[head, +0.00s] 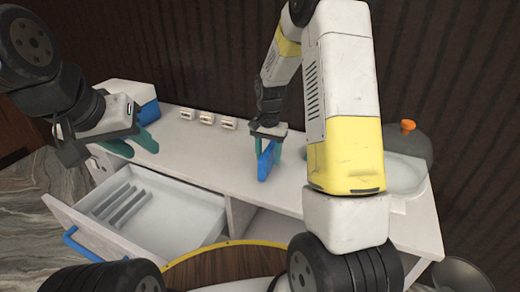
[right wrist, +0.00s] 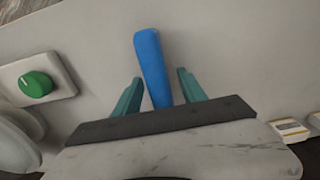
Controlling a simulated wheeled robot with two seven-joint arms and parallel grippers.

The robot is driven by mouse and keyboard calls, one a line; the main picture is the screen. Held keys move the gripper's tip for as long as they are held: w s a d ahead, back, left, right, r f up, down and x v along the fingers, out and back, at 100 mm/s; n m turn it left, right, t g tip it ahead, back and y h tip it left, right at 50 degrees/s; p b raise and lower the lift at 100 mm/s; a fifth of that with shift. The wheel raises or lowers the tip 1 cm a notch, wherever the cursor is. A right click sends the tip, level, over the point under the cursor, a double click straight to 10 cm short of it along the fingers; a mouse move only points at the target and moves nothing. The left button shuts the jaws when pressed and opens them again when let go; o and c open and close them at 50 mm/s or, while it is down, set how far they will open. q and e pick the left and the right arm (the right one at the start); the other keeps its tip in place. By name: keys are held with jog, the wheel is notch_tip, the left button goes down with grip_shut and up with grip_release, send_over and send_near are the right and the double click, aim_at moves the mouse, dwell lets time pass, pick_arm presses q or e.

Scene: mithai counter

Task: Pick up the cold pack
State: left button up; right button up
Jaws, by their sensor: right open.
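The cold pack, a slim blue slab (head: 264,162), stands upright on the white counter (head: 190,150). It also shows in the right wrist view (right wrist: 152,65). My right gripper (head: 268,146) is around it, and in the wrist view its teal fingers (right wrist: 160,90) are open on either side of the pack. A gap shows between the pack and each finger there. My left gripper (head: 132,146) is open and empty above the left part of the counter, over the drawer side. The pack's lower part is hard to make out.
An open drawer (head: 190,205) with dividers and a blue handle juts from the counter front. Several small white blocks (head: 206,118) line the back. A white and blue box (head: 128,94) stands at left. A grey pot with an orange knob (head: 408,126) stands at right. A green knob (right wrist: 36,84) is nearby.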

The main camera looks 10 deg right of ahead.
jog(key=shift+f, duration=1.35)
grip_shut()
jog(key=shift+r, duration=0.15)
jog(key=shift+r, duration=0.6)
notch_tip(320, 180, up, 2)
jog(key=shift+r, duration=0.25)
jog(key=s+a+r, duration=0.1)
jog(key=s+a, duration=1)
jog(key=shift+s+a, duration=0.2)
jog(key=shift+s, duration=0.05)
